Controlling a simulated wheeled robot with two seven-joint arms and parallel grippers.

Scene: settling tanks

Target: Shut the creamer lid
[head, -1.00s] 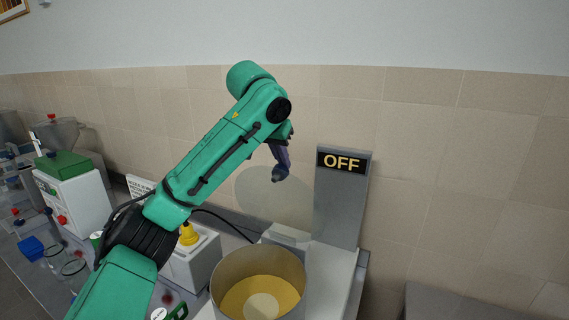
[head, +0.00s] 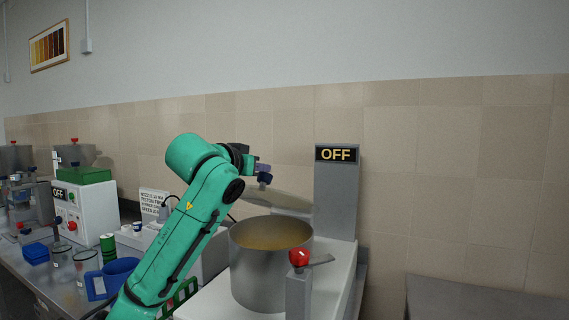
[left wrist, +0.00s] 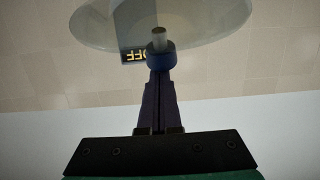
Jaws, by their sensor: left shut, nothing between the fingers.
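The creamer is a steel pot (head: 270,275) with tan contents, on a white bench right of centre in the head view. Its lid is a pale round disc (head: 285,198), tilted up behind the pot and clear of the rim. The lid fills the top of the left wrist view (left wrist: 215,22). My left gripper (head: 263,170) is shut and empty, above the pot's back. In the left wrist view its dark fingers (left wrist: 160,80) point at a blue knob (left wrist: 161,58) on a pale stem at the lid; I cannot tell whether they touch. My right gripper is out of view.
A grey post with an OFF sign (head: 336,154) stands behind the pot. A red-knobbed lever (head: 299,258) stands close in front. A blue jug (head: 117,275), glass jars and a white machine (head: 92,212) crowd the left bench.

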